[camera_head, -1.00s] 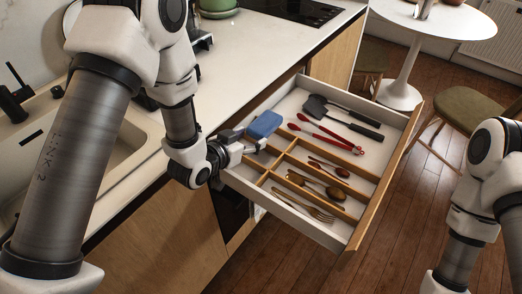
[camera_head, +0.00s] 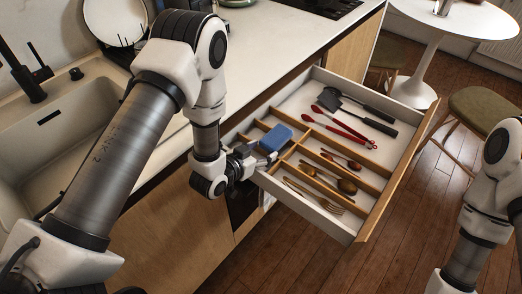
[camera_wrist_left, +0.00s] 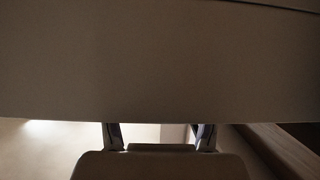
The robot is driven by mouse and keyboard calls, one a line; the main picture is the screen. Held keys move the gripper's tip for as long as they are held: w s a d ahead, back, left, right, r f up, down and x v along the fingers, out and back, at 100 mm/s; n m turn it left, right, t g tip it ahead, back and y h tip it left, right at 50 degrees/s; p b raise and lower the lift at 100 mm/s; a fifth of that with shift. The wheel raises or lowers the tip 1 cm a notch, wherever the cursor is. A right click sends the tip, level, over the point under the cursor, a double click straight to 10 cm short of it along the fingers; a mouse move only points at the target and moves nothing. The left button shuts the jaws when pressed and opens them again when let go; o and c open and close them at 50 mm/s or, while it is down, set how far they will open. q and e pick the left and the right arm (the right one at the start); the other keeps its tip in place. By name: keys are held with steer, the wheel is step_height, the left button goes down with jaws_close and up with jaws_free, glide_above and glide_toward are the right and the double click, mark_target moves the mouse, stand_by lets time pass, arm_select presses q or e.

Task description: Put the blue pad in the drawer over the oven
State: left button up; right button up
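The blue pad (camera_head: 277,137) is at the fingertips of my left gripper (camera_head: 266,158), over the near-left compartments of the open drawer (camera_head: 322,77). I cannot tell whether the pad touches the drawer floor or dividers. In the left wrist view, both fingers (camera_wrist_left: 160,137) show at the bottom; the pad is not visible there. My right arm shows at the right edge of the head view, its gripper out of frame. The oven below is mostly hidden.
Wooden dividers (camera_head: 288,153) split the drawer. Red tongs (camera_head: 345,127), black utensils (camera_head: 367,122), spoons (camera_head: 346,186) and forks (camera_head: 327,205) lie inside. The countertop (camera_head: 265,45) borders the drawer. A sink (camera_head: 60,125) is left; a round table (camera_head: 440,20) and chair (camera_head: 487,107) are right.

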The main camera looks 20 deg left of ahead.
arm_select(q)
steer(key=o, duration=0.3)
